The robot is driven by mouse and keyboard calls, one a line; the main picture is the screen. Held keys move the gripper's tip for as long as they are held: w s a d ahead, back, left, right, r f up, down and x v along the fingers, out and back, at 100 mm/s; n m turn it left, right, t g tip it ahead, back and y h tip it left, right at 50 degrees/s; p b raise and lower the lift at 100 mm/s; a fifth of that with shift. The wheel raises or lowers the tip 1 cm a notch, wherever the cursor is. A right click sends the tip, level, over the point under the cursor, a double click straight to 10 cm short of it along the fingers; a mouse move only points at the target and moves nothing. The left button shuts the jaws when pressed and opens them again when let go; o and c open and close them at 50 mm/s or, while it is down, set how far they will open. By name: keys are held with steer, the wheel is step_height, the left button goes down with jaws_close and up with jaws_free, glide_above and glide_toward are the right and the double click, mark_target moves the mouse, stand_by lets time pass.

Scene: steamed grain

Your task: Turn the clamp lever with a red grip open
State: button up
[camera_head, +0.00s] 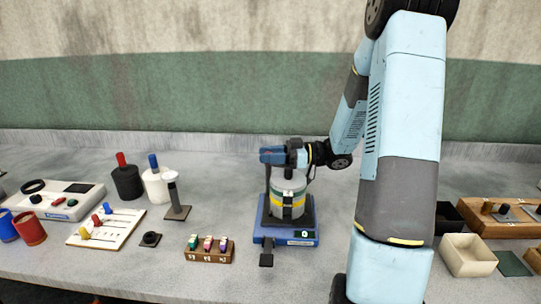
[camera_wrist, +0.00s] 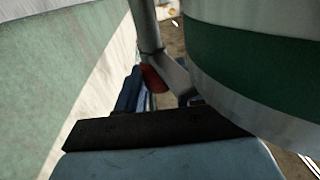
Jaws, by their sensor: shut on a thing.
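The clamp lever's red grip (camera_wrist: 152,79) shows in the wrist view, at the end of a grey metal arm beside the canister. My gripper (camera_head: 271,156) is at the top of the canister in the head view and appears shut on the red grip. Its fingertips are mostly hidden in both views. The grey canister (camera_head: 288,184) with green and yellow bands stands upright on a blue base (camera_head: 275,235) in the head view. The canister's green band (camera_wrist: 250,65) fills the right of the wrist view, close to my gripper. The lever is not clearly visible in the head view.
A wooden block with small coloured clips (camera_head: 208,256) lies left of the base. Further left are a white slider board (camera_head: 105,228), a black bottle (camera_head: 127,182) and a white bottle (camera_head: 157,186). A cream box (camera_head: 468,255) stands at the right, past my arm.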

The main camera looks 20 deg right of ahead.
steer(key=shift+s, duration=0.1)
steer(key=shift+a, duration=0.25)
steer(key=shift+n+g, duration=0.6)
steer(key=shift+g, duration=0.3)
steer(key=n+g, duration=0.2)
steer(key=g, duration=0.1)
steer(key=n+g, duration=0.2)
steer(key=g, duration=0.2)
steer(key=shift+f+n, duration=0.1)
steer(key=shift+n, duration=0.3)
steer(key=n+g+h, duration=0.1)
steer(key=n+g, duration=0.1)
steer(key=g, duration=0.1)
steer(key=n+g+h, duration=0.2)
steer(key=n+g, duration=0.1)
steer(key=g, duration=0.1)
steer(key=shift+w+h, duration=0.2)
steer(key=shift+h, duration=0.1)
steer(key=shift+n+g+h, duration=1.7)
steer(key=shift+g+h, duration=0.2)
steer(key=shift+h, duration=0.1)
steer(key=shift+n+g+h, duration=0.4)
steer(key=shift+h, duration=0.1)
steer(key=o, duration=1)
steer(key=shift+c, duration=0.2)
